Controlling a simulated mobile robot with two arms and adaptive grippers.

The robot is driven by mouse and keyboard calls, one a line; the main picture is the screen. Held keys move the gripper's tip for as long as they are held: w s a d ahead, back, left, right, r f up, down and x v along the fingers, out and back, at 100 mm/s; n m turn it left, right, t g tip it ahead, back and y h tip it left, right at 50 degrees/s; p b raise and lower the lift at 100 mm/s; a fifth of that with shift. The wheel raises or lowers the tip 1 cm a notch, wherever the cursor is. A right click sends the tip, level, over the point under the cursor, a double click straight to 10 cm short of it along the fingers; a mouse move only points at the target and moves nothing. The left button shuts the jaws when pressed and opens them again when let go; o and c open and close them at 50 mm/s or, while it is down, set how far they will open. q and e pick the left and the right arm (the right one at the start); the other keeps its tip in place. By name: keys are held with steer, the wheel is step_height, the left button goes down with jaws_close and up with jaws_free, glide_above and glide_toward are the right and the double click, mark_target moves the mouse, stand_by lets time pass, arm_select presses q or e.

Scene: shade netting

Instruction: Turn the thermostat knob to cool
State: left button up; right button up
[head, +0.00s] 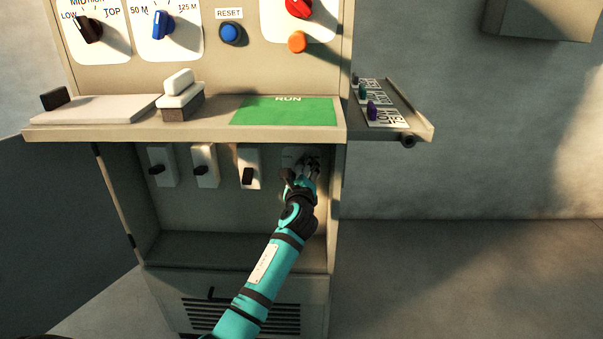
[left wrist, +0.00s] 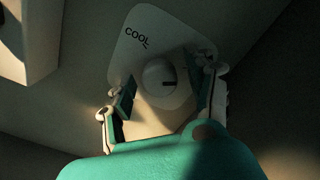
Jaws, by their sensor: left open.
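The thermostat is a pale plate (left wrist: 140,35) with the word COOL at its upper left in the left wrist view. Its round light knob (left wrist: 157,72) has a short dark mark on its right side, pointing away from COOL. My left gripper (left wrist: 166,86) is open, with one finger to each side of the knob; I cannot tell whether either touches it. In the head view my left gripper (head: 304,167) reaches into the cabinet's lower recess and covers most of the thermostat plate (head: 291,152). My right gripper is not in view.
Several lever switches, one a white switch plate (head: 249,166), line the recess left of the thermostat. The recess's right wall (head: 338,190) is close beside my left gripper. Above, a ledge carries a green RUN mat (head: 285,113) and a white block (head: 179,92). A side shelf (head: 400,117) juts out right.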

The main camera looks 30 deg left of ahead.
arm_select(q)
steer(key=c, duration=1.2)
steer(key=shift+o, duration=0.2)
